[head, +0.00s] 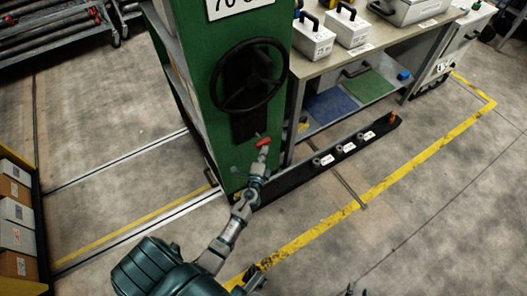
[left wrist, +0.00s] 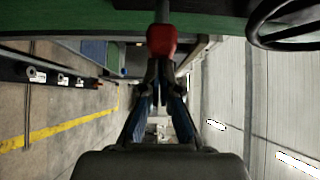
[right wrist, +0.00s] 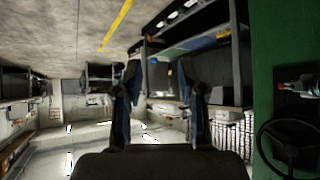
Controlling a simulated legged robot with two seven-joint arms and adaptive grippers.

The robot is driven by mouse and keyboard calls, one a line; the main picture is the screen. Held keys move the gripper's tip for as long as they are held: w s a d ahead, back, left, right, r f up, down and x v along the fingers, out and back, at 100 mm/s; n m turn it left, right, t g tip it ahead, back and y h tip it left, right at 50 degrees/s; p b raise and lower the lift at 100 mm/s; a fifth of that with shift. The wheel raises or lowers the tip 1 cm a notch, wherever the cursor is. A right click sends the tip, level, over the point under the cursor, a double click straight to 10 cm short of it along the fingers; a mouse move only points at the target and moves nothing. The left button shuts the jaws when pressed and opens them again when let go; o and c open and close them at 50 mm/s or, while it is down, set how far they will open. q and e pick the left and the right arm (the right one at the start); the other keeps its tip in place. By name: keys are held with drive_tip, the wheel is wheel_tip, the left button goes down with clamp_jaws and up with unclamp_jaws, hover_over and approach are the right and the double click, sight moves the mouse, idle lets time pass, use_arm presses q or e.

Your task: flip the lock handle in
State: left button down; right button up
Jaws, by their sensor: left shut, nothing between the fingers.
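The lock handle is a short lever with a red end (head: 263,142) on the green cabinet's front, below the handwheel. In the left wrist view its red end (left wrist: 162,40) is just past my left fingertips, with a grey shaft running up towards the cabinet. My left gripper (left wrist: 159,66) is shut with nothing in it, close to the red end; whether it touches cannot be told. In the head view my left arm reaches up to the handle. My right gripper (right wrist: 158,65) is open and empty, with the cabinet to its right in that view.
A black handwheel (head: 249,77) sits on the green cabinet (head: 212,100) above the handle. A workbench (head: 365,45) with white cases stands to the right. A low black rail (head: 330,155) lies on the floor before it. The floor around is mostly clear.

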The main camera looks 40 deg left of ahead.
sight(257, 149)
use_arm(q)
drive_tip(key=shift+d, duration=0.2)
drive_tip(key=shift+w+a+r, duration=0.1)
drive_tip(key=shift+w+a, duration=0.1)
drive_tip(key=shift+a, duration=0.15)
drive_tip(key=a, duration=0.1)
drive_tip(key=w+a, duration=0.1)
drive_tip(key=a, duration=0.1)
drive_tip(key=shift+w+a, duration=0.15)
drive_tip(key=shift+a, duration=0.25)
use_arm(e)
drive_tip(key=shift+w+r+t, duration=0.3)
drive_tip(key=shift+w+t, duration=0.2)
drive_tip(key=shift+w, duration=0.05)
drive_tip(key=shift+d, duration=0.15)
